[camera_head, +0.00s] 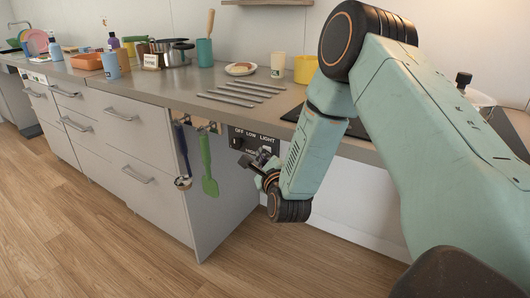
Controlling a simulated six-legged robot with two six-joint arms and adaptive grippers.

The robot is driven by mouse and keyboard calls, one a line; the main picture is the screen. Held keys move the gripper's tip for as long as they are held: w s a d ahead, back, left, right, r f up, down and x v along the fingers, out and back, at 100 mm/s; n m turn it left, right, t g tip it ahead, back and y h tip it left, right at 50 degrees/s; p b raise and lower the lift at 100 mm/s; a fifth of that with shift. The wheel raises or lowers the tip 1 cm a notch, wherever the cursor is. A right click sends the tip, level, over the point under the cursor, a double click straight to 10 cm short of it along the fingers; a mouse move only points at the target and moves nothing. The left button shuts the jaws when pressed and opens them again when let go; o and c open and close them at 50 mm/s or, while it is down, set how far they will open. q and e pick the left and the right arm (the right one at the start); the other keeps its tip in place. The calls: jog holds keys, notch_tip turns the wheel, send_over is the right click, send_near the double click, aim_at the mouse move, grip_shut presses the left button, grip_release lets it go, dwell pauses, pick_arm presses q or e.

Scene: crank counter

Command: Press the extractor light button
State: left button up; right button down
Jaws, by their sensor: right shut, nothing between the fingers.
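The extractor's black control panel (250,140) is set in the front of the counter near the middle of the view, with white labels OFF, LOW, LIGHT and HIGH. A dark round knob (237,142) sits at its left. The light button under the LIGHT label is too small and too close behind my gripper to make out. My right gripper (250,160) is shut and empty, just in front of the panel's lower part. I cannot tell whether its tips touch the panel. My left gripper is not in view.
A green spatula (208,170) and a blue-handled ladle (183,155) hang left of the panel. The counter (185,90) above holds a pot (175,52), a yellow container (305,69), a plate (240,69) and metal bars (240,92). The wooden floor (100,240) is clear.

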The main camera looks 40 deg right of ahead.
dwell(0.3)
jog(key=shift+s+a+b, duration=0.2)
jog(key=shift+a+b, duration=0.1)
jog(key=shift+a, duration=0.1)
jog(key=a, duration=0.1)
jog(key=s+a+b, duration=0.1)
jog(key=a, duration=0.1)
jog(key=s+a+b, duration=0.1)
jog(key=a, duration=0.1)
jog(key=shift+s+a, duration=0.15)
jog(key=shift+a, duration=0.1)
dwell(0.3)
dwell(0.4)
